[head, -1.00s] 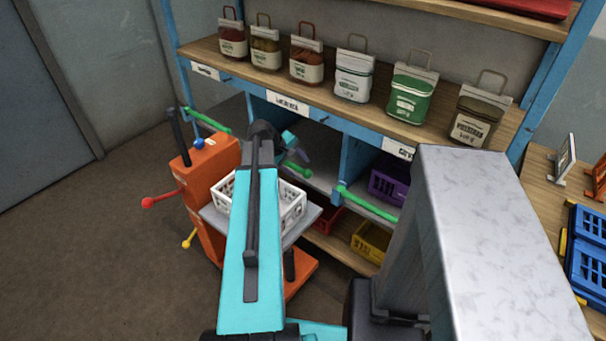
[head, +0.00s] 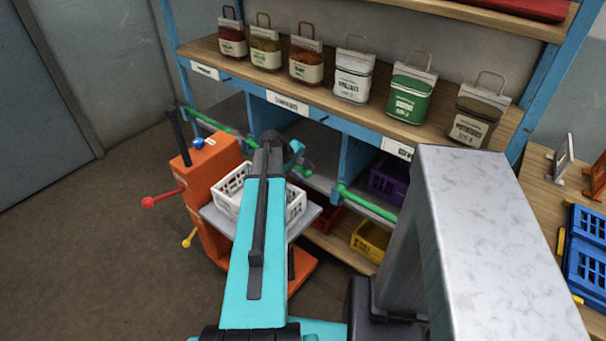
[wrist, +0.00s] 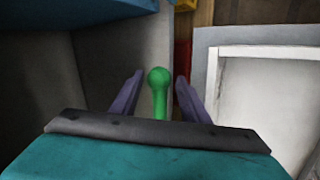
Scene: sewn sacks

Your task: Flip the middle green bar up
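The middle green bar (head: 304,171) runs along the front of the shelf's lower bay, at about a level lie. My arm hides much of it in the head view. In the wrist view the green bar (wrist: 159,100) shows its rounded end between the two fingers of my gripper (wrist: 159,78). The fingers are open, with a gap on each side of the bar. In the head view my gripper (head: 296,158) is at the bar, partly hidden behind my arm.
Another green bar (head: 367,203) lies to the right, and one (head: 208,121) to the left. A white crate (head: 295,204) sits on an orange cart (head: 207,180) close by. The cart's red lever (head: 165,196) sticks out left. Blue shelf posts (head: 355,160) flank the bays.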

